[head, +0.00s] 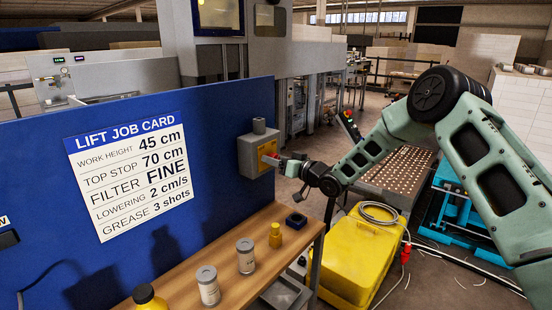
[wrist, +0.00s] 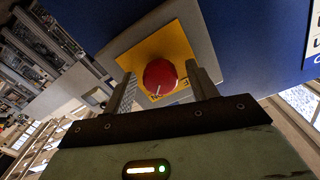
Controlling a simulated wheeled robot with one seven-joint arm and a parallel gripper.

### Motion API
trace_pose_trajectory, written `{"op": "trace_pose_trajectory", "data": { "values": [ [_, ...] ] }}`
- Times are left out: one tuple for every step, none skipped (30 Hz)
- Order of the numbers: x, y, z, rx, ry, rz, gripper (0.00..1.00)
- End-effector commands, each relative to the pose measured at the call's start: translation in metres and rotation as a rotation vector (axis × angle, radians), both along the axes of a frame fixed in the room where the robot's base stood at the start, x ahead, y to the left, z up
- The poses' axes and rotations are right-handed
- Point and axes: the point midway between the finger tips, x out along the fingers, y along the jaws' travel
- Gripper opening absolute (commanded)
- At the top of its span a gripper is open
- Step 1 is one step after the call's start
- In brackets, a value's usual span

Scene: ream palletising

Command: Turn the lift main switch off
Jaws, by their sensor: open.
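The lift main switch is a red round knob (wrist: 160,76) on a yellow plate (wrist: 187,42), on a grey box (head: 248,150) fixed at the right end of the blue panel. My gripper (wrist: 163,88) is open, with one finger on each side of the red knob in the wrist view. Whether the fingers touch the knob I cannot tell. In the head view my gripper (head: 281,162) is at the front of the box, and it hides most of the knob. A pale mark shows on the knob's lower edge.
A wooden bench (head: 225,262) below holds grey cans (head: 246,256), yellow bottles (head: 275,235) and a dark square block (head: 296,221). A yellow machine (head: 352,258) with a coiled hose stands on the floor right of the bench. A job card (head: 128,175) is on the blue panel.

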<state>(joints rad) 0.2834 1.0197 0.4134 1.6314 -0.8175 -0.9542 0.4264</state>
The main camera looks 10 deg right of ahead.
Motion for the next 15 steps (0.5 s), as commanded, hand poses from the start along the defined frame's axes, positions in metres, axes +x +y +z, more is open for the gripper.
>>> {"op": "trace_pose_trajectory", "data": {
  "values": [
    [0.0015, 0.0017, 0.0002, 0.001, 0.000, 0.001, 0.58],
    [0.0021, 0.0023, 0.0000, 0.001, 0.000, 0.001, 0.58],
    [0.0026, 0.0026, -0.0001, 0.001, 0.001, 0.000, 0.58],
    [0.0029, 0.0027, -0.0003, 0.001, 0.001, 0.000, 0.58],
    [0.0029, 0.0028, -0.0004, 0.001, 0.001, 0.000, 0.58],
    [0.0029, 0.0028, -0.0004, 0.001, 0.001, 0.000, 0.58],
    [0.0028, 0.0027, -0.0004, 0.001, 0.001, 0.000, 0.58],
    [0.0027, 0.0027, -0.0004, 0.001, 0.001, 0.000, 0.58],
    [0.0028, 0.0026, -0.0005, 0.001, 0.001, 0.000, 0.58],
    [0.0027, 0.0025, -0.0004, 0.001, 0.001, 0.000, 0.58],
    [0.0027, 0.0025, -0.0004, 0.001, 0.001, 0.000, 0.49],
    [0.0027, 0.0025, -0.0004, 0.001, 0.001, 0.000, 0.38],
    [0.0027, 0.0025, -0.0004, 0.001, 0.001, 0.000, 0.30],
    [0.0027, 0.0024, -0.0003, 0.001, 0.001, 0.000, 0.22],
    [0.0027, 0.0024, -0.0003, 0.001, 0.001, 0.000, 0.13]
  ]
}}
